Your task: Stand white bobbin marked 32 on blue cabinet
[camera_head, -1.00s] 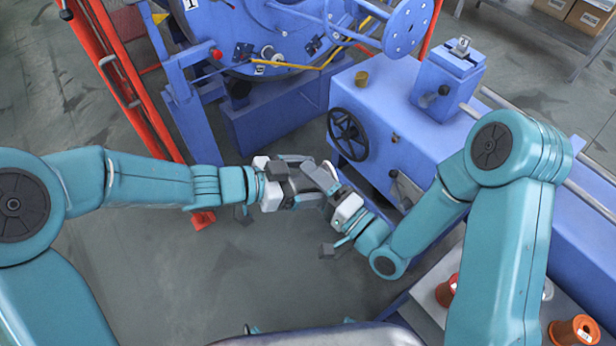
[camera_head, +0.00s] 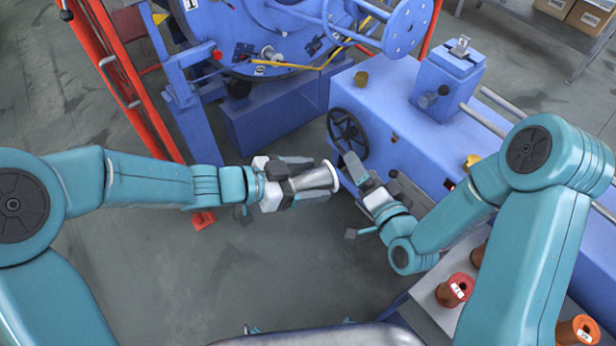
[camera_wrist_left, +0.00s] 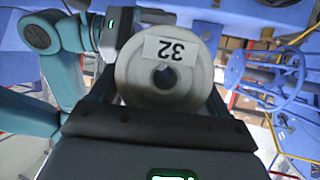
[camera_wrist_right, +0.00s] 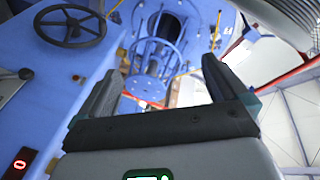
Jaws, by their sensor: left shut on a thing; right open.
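My left gripper (camera_head: 304,178) is shut on the white bobbin (camera_head: 322,179), which lies on its side in the jaws above the floor, a flange facing right. In the left wrist view the bobbin (camera_wrist_left: 163,80) shows its round end with a label marked 32, upside down. My right gripper (camera_head: 362,174) is open and empty, just right of the bobbin and apart from it; its spread fingers show in the right wrist view (camera_wrist_right: 160,84). A blue cabinet-like housing (camera_head: 385,125) with a handwheel stands beyond the right gripper. Its top is partly bare.
The black handwheel (camera_head: 347,133) sticks out near my right gripper. Orange-red bobbins (camera_head: 455,289) stand on a grey top at lower right. A red frame (camera_head: 118,75) rises at left. The floor (camera_head: 220,280) below is clear.

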